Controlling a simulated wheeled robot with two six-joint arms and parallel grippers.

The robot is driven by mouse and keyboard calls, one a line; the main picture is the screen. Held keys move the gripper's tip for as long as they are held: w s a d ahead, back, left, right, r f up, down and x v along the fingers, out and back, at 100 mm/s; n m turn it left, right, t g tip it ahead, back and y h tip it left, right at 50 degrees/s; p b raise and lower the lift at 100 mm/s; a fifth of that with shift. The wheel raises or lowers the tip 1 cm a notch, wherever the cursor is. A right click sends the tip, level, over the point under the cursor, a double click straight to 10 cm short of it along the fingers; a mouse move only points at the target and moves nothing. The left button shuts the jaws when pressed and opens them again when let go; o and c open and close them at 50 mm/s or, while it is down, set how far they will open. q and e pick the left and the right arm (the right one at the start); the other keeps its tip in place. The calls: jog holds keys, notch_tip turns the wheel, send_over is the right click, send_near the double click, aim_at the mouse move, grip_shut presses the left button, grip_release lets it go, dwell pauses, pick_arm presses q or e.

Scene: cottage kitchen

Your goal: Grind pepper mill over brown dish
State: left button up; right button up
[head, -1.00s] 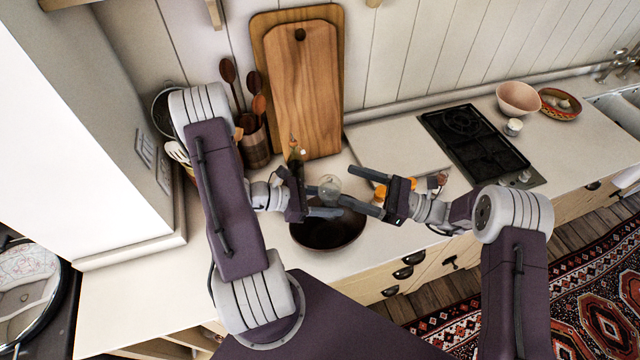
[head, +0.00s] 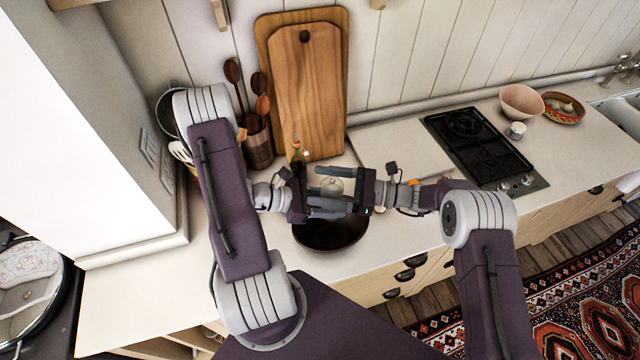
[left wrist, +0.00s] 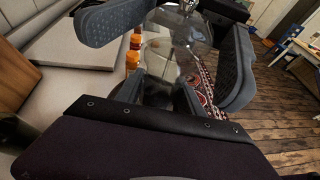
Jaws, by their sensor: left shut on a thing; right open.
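The pepper mill (head: 331,186), with a clear glass-like body, is held above the brown dish (head: 330,236). My left gripper (head: 318,194) is shut on it; its fingers partly hide it. The mill also shows in the left wrist view (left wrist: 165,62), rising from between my left fingers. My right gripper (head: 322,188) is open, reaching in from the right, with one finger on each side of the mill. In the left wrist view its dark pads (left wrist: 175,46) stand apart from the mill. The dish stands on the counter, its far part hidden by the grippers.
Cutting boards (head: 305,85) lean on the back wall, beside a crock of wooden spoons (head: 257,145). A dark bottle (head: 297,150) stands close behind my left gripper. Orange-topped jars (left wrist: 132,55) stand past the mill. A hob (head: 480,150) lies to the right.

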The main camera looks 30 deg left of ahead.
jog(key=shift+s+a, duration=0.1)
jog(key=shift+a, duration=0.2)
jog(key=c, duration=1.4)
jog(key=shift+t, duration=0.3)
jog(key=shift+w+r+m+t, duration=0.1)
jog(key=shift+w+m+t, duration=0.25)
jog(key=shift+m+t, duration=1.55)
jog(key=shift+w+f+m+t, duration=0.1)
jog(key=shift+w+m+t, duration=0.3)
jog(key=shift+m+t, duration=1.45)
jog(key=shift+w+r+m+t, duration=0.1)
jog(key=shift+w+m+t, duration=0.45)
jog(key=shift+t, duration=2.4)
jog(key=shift+s+m, duration=0.15)
jog(key=shift+m, duration=0.25)
